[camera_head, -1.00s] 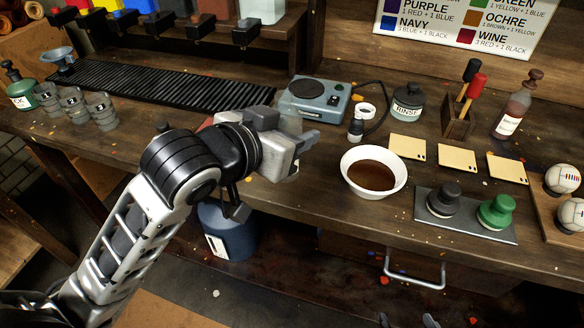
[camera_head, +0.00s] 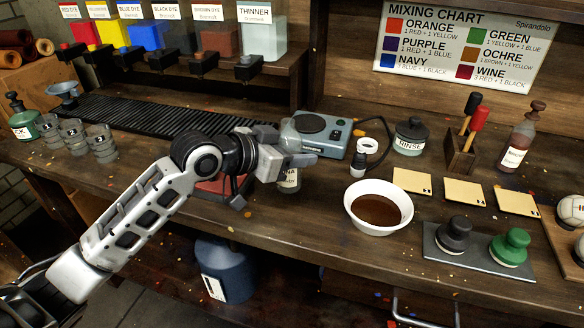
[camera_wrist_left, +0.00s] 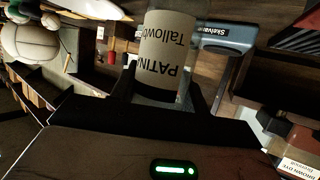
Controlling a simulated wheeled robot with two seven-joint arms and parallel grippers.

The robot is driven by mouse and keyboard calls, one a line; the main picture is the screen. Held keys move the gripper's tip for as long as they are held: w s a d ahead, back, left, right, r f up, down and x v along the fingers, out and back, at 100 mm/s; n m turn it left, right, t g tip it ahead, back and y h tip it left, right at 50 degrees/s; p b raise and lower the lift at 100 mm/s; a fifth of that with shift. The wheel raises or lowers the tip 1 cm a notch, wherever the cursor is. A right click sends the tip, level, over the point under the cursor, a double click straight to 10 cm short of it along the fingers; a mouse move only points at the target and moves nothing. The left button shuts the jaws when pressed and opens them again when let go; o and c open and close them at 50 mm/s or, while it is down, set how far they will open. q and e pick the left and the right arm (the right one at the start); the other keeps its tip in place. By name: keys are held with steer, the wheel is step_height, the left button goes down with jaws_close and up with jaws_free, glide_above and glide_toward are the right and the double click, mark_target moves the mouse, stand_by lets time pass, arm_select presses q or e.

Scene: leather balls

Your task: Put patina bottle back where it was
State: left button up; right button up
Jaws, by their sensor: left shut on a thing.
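The patina bottle (camera_head: 289,180) is a small bottle with a pale label, partly hidden behind my left gripper (camera_head: 306,155) in the head view. In the left wrist view its label (camera_wrist_left: 165,50) reads upside down, between the fingers. My left gripper is shut on it, just in front of the blue-grey device (camera_head: 316,134) with a round dark top. The bottle looks upright; I cannot tell whether its base touches the bench. My right gripper is not in view.
A white bowl of brown liquid (camera_head: 350,210) stands right of the bottle. A rinse jar (camera_head: 410,137), cream cards (camera_head: 465,191) and a tray with two stamps (camera_head: 480,258) are farther right. Grey cups (camera_head: 102,143) stand left. A reddish flat thing (camera_head: 222,186) lies under my arm.

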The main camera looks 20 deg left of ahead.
arm_select(q)
steer(key=shift+w+a+f, duration=0.2)
steer(key=shift+w+f, duration=0.2)
steer(key=shift+f, duration=0.2)
step_height(320, 180, down, 2)
steer(key=shift+w+a+f, duration=0.1)
steer(key=shift+f, duration=0.6)
steer(key=shift+f, duration=0.2)
steer(key=o, duration=1)
